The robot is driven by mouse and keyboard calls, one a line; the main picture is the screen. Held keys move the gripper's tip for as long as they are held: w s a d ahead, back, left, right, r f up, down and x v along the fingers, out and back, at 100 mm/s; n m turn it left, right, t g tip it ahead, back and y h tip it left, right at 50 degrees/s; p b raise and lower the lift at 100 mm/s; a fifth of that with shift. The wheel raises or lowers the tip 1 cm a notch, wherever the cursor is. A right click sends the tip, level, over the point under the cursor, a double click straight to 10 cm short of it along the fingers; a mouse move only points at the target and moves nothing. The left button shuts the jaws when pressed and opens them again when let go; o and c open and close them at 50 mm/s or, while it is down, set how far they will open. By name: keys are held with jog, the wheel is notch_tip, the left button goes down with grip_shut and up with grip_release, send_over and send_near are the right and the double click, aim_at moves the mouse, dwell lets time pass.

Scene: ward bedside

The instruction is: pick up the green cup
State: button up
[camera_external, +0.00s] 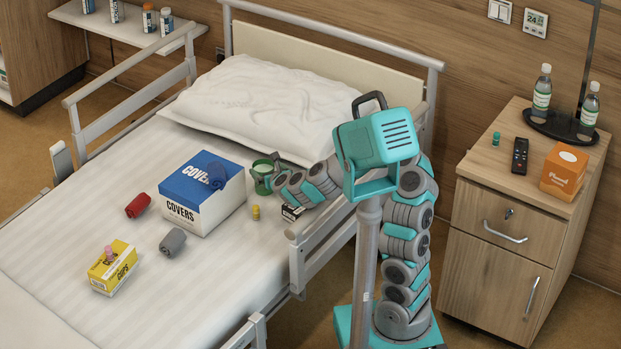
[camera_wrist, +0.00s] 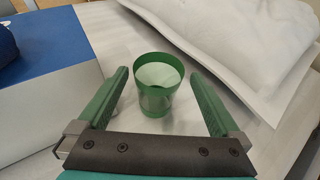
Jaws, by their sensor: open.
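The green cup (camera_external: 262,178) stands on the bed between the blue and white covers box and the pillow. In the wrist view the cup (camera_wrist: 157,84) is upright, translucent and looks empty. My gripper (camera_external: 276,168) is at the cup's right side in the external view. In the wrist view my gripper (camera_wrist: 160,88) is open, with its two green fingers apart and the cup in line with the gap between them.
The covers box (camera_external: 196,207) is close left of the cup; the pillow (camera_external: 270,105) lies behind. A small yellow bottle (camera_external: 256,212) and a small black-and-white box (camera_external: 291,212) are in front. A red roll (camera_external: 138,205), grey roll (camera_external: 173,242) and yellow box (camera_external: 112,268) lie farther left. The bed rail (camera_external: 325,240) runs below my arm.

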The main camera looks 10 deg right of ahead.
aim_at(260, 164)
jog(key=x, duration=0.6)
jog(key=shift+a+r+p, duration=0.1)
jog(key=shift+p, duration=0.25)
jog(key=shift+w+a+f, duration=0.15)
jog(key=shift+w+f, duration=0.15)
jog(key=shift+w, duration=0.2)
jog(key=c, duration=1.2)
